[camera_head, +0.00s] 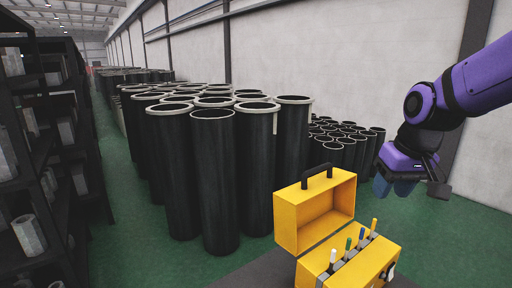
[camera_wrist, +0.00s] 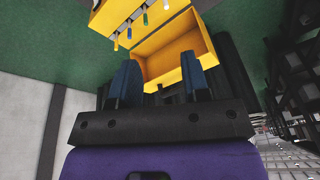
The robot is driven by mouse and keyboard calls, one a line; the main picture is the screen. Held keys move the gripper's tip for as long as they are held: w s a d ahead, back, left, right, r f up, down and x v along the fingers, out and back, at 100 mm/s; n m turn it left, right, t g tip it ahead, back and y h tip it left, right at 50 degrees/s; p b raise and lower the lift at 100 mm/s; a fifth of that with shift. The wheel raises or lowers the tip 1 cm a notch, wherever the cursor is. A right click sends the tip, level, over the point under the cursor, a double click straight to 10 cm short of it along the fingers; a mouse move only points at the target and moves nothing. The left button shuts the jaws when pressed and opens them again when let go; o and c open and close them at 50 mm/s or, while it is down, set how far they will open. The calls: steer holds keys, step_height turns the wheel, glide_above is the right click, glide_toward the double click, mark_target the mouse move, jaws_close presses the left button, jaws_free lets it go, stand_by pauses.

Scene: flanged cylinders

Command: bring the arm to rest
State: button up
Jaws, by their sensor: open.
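My gripper (camera_head: 395,187) hangs from my purple arm at the right of the head view, in the air to the right of a yellow toolbox (camera_head: 316,212). Its blue fingers are apart and hold nothing. In the wrist view my gripper (camera_wrist: 160,82) shows two separated blue fingers, with the yellow toolbox (camera_wrist: 165,55) beyond them. The toolbox is open, its lid raised, with a dark handle on top. Several tools with white, green, blue and yellow handles stand in its front part.
Tall black flanged cylinders (camera_head: 215,180) stand in a dense group left of the toolbox. Shorter black cylinders (camera_head: 345,150) stand behind it. Dark shelving (camera_head: 45,150) lines the left side. A pale wall (camera_head: 300,60) runs along the back. Green floor is clear at the lower right.

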steer(key=s+d+r+t, duration=0.1)
steer(key=s+r, duration=0.2)
steer(key=s, duration=0.5)
steer(key=s+d+r+m+t+h, duration=0.1)
steer(key=s+r, duration=0.2)
steer(key=s, duration=0.5)
steer(key=shift+s+d+t, duration=0.25)
steer(key=shift+d+t, duration=0.05)
steer(key=shift+d, duration=0.05)
steer(key=shift+r, duration=0.1)
stand_by(0.6)
